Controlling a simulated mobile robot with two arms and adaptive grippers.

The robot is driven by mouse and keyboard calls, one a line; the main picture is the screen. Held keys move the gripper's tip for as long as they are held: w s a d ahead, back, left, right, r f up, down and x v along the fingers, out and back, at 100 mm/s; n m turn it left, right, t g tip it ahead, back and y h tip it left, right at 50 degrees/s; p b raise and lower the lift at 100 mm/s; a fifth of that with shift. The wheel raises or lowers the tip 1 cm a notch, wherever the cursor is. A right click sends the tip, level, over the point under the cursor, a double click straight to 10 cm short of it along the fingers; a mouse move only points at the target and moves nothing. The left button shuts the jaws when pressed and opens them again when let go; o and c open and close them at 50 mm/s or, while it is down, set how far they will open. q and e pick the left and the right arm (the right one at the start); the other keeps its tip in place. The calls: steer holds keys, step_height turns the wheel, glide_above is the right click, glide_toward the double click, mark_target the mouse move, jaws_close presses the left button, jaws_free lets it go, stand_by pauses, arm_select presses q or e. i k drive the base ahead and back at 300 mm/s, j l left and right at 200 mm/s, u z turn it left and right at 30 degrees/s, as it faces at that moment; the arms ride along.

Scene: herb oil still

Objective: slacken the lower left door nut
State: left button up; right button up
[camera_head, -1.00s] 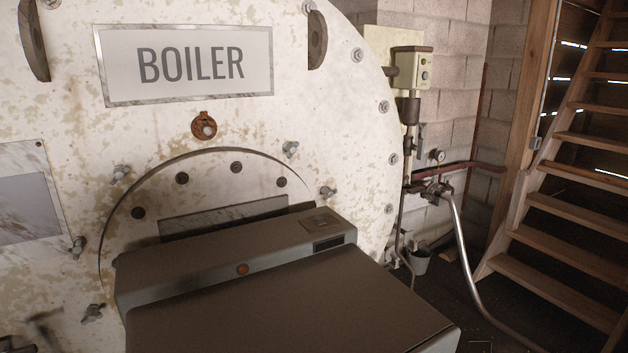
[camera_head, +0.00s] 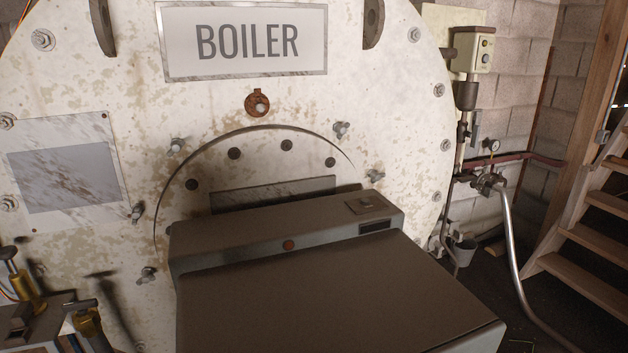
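The lower left door nut (camera_head: 147,275) is small and metallic, left of the grey burner housing. Another nut (camera_head: 137,213) sits above it on the left edge. Further nuts show at the upper left (camera_head: 177,145), upper right (camera_head: 341,130) and right (camera_head: 375,176). Whether the lower left nut is tight or loose cannot be told. Neither of my grippers is in view.
The large grey burner housing (camera_head: 330,290) juts forward from the door. Brass fittings with handles (camera_head: 88,322) stand at the lower left, near the lower left nut. A control box (camera_head: 473,50), a hose (camera_head: 510,240) and wooden stairs (camera_head: 590,240) are at the right.

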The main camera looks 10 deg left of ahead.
mark_target(147, 277)
steer(key=u, duration=1.3)
steer(key=j, duration=0.35)
steer(key=i+j+z, duration=0.1)
steer(key=i+j, duration=0.2)
steer(key=i+j+z, duration=0.1)
steer(key=i+j, duration=0.15)
steer(key=j, duration=0.25)
steer(key=i+j+z, duration=0.15)
steer(key=i+j, duration=0.15)
steer(key=j, duration=0.15)
steer(key=i+j, duration=0.15)
steer(key=i, duration=0.2)
steer(key=z, duration=0.05)
